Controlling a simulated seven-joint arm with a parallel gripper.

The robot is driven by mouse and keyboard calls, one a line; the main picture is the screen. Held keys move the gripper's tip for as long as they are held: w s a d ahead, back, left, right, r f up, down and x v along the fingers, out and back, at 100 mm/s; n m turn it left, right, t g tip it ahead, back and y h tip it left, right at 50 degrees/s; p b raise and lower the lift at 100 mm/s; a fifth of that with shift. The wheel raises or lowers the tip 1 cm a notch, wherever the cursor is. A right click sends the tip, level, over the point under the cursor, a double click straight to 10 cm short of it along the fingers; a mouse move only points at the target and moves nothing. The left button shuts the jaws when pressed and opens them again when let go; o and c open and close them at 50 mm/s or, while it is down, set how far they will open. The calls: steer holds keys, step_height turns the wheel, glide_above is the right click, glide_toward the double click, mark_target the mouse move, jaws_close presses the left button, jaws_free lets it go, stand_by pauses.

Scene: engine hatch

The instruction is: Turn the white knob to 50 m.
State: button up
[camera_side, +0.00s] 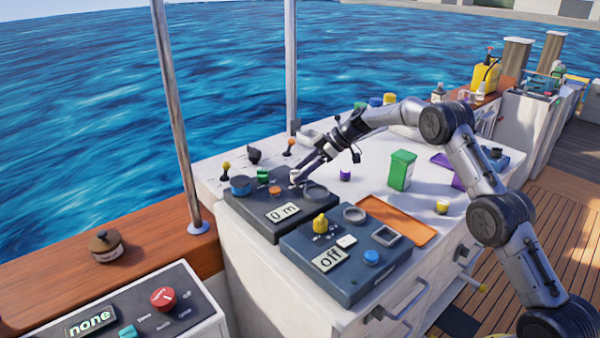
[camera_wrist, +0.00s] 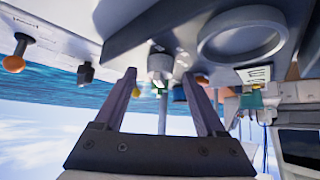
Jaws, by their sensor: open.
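The white knob (camera_side: 295,176) sits on the dark grey panel (camera_side: 255,222) whose display (camera_side: 284,213) reads "0 m". My gripper (camera_side: 299,182) is at the knob, low over the panel, and partly hides it in the side view. In the wrist view the pale knob (camera_wrist: 160,63) shows between the two open fingertips of my gripper (camera_wrist: 159,76), with space on both sides. I cannot tell whether either finger touches it.
The same panel holds a blue knob (camera_side: 241,185), a green knob (camera_side: 263,174), an orange button (camera_side: 275,190) and a round ring (camera_side: 315,192). A second panel reading "off" (camera_side: 329,258) stands in front, with a yellow knob (camera_side: 320,223). A green box (camera_side: 401,170) stands to the right.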

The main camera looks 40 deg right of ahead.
steer(key=shift+w+a+f, duration=0.3)
steer(key=shift+f, duration=0.15)
jaws_close()
